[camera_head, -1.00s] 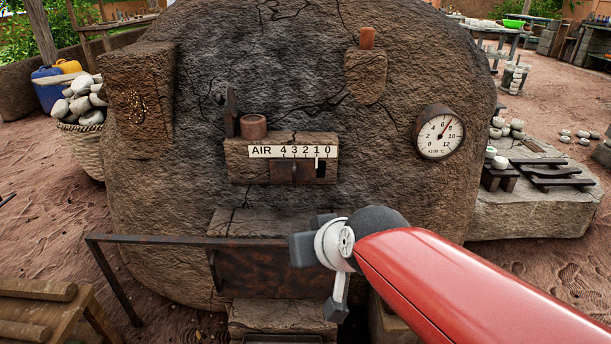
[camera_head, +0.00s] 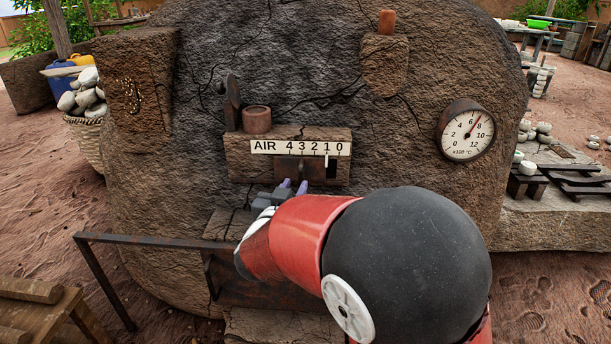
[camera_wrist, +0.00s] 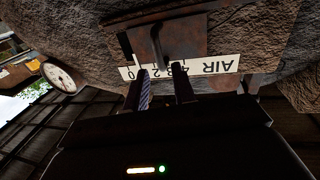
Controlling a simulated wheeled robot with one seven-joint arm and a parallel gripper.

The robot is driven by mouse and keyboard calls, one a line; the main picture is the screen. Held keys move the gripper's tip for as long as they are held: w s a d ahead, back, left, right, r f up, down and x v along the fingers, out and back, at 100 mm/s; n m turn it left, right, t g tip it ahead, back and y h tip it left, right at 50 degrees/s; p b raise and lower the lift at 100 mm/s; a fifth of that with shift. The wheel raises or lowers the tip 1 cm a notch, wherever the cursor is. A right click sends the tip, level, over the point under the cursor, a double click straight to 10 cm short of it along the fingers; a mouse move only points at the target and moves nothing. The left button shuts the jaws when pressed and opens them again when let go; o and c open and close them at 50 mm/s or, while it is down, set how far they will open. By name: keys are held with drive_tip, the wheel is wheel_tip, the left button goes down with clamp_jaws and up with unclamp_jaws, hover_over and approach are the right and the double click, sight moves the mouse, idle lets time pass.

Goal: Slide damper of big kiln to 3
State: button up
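The big kiln (camera_head: 400,60) has a scale reading AIR 4 3 2 1 0 (camera_head: 300,148) on its front. The rusty damper plate (camera_head: 300,166) sits just under the scale, with a dark slot at its right end. Its white pointer (camera_head: 327,160) stands at about 1. My gripper (camera_head: 293,185) is just below the plate, fingers apart, nothing held. In the wrist view, upside down, the open fingers (camera_wrist: 160,72) point toward a rusty handle (camera_wrist: 158,45) on the plate, roughly in line with the gap between them. I cannot tell whether they touch it.
A rusty rail (camera_head: 150,240) runs in front of the kiln, below my gripper. A round temperature dial (camera_head: 467,131) is at the right. A clay cup (camera_head: 257,119) stands on the ledge above the scale. A wooden bench (camera_head: 35,315) is at the lower left.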

sight(300, 176)
drive_tip(key=x, duration=0.6)
drive_tip(key=shift+c, duration=0.5)
clamp_jaws()
